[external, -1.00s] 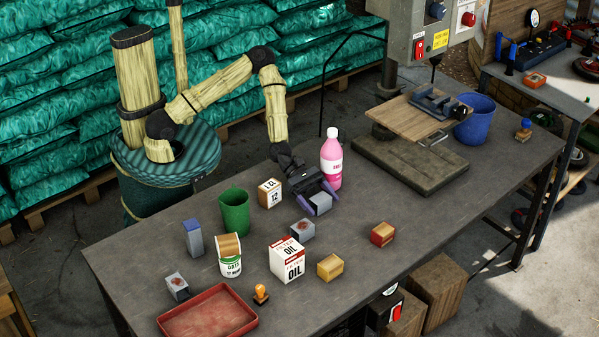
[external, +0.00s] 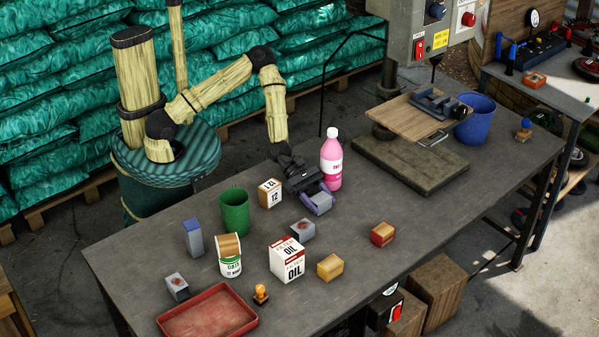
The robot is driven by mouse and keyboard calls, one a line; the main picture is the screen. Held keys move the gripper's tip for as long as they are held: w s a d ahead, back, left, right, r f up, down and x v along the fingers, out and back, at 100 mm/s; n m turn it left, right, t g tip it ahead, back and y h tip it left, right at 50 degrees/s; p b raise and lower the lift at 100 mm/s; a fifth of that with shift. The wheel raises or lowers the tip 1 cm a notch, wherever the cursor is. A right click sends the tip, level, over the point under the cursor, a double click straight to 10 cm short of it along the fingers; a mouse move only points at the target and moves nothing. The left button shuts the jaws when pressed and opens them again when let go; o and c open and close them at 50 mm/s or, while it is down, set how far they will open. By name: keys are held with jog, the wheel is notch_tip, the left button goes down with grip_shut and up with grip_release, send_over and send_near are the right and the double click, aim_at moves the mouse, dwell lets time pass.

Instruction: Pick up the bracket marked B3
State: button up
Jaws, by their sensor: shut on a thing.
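My gripper (external: 319,196) is at the middle of the table, pointing down. It is shut on a grey block-like bracket (external: 320,205), with purple fingertips on either side of it. I cannot read any marking on this bracket. Another grey bracket (external: 303,230) with a reddish mark on top lies just in front of it. A third grey one (external: 177,287) with a reddish mark lies near the red tray. Their labels are too small to read.
A pink bottle (external: 331,163) stands close behind my gripper. A 12-marked box (external: 269,193), green cup (external: 234,211), oil filter box (external: 287,260), wooden blocks (external: 330,267) and red tray (external: 208,315) surround it.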

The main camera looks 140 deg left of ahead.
aim_at(320, 198)
jog(key=shift+r, duration=0.1)
notch_tip(320, 198, up, 18)
jog(key=p, duration=0.4)
dwell(0.5)
